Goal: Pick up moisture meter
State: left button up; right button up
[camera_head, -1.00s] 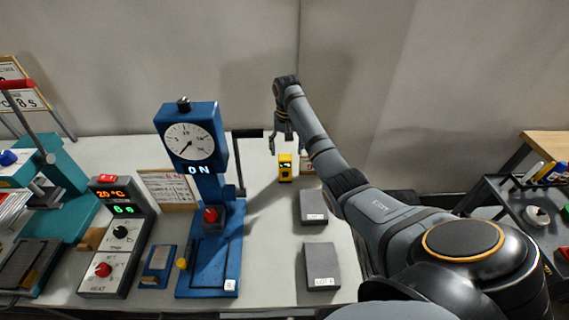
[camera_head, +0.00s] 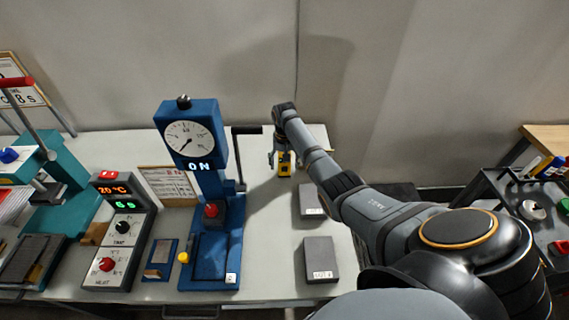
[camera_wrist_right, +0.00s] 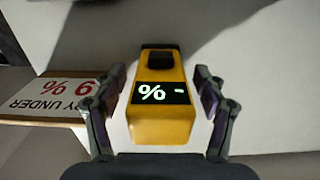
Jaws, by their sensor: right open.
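The moisture meter (camera_head: 284,166) is a small yellow block with a black display, standing at the back right of the white table. In the right wrist view the meter (camera_wrist_right: 160,112) shows a "% -" display and a dark patch near its far end. My right gripper (camera_head: 283,160) is at the meter, coming down from above. In the right wrist view its open fingers (camera_wrist_right: 160,95) are on either side of the meter, with a visible gap at each side. My left gripper is not in view.
A blue press with a dial (camera_head: 190,138) stands left of the meter. Two grey blocks (camera_head: 320,260) lie in front of the meter. A heater control box (camera_head: 115,235) is further left. A dark cart (camera_head: 520,205) is at the right.

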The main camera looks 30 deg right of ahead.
jog(key=c, duration=1.4)
jog(key=shift+c, duration=0.2)
jog(key=shift+r, duration=0.1)
jog(key=shift+w+r, duration=0.1)
jog(key=shift+r, duration=0.1)
notch_tip(320, 180, up, 3)
jog(key=shift+f+b, duration=0.1)
jog(key=shift+b, duration=0.35)
jog(key=s+d+r+p, duration=0.1)
jog(key=s+r, duration=0.3)
jog(key=s, duration=0.3)
jog(key=s+r+p, duration=0.2)
jog(key=s+r, duration=0.3)
jog(key=s, duration=0.2)
jog(key=shift+d+r, duration=0.3)
jog(key=shift+d, duration=0.1)
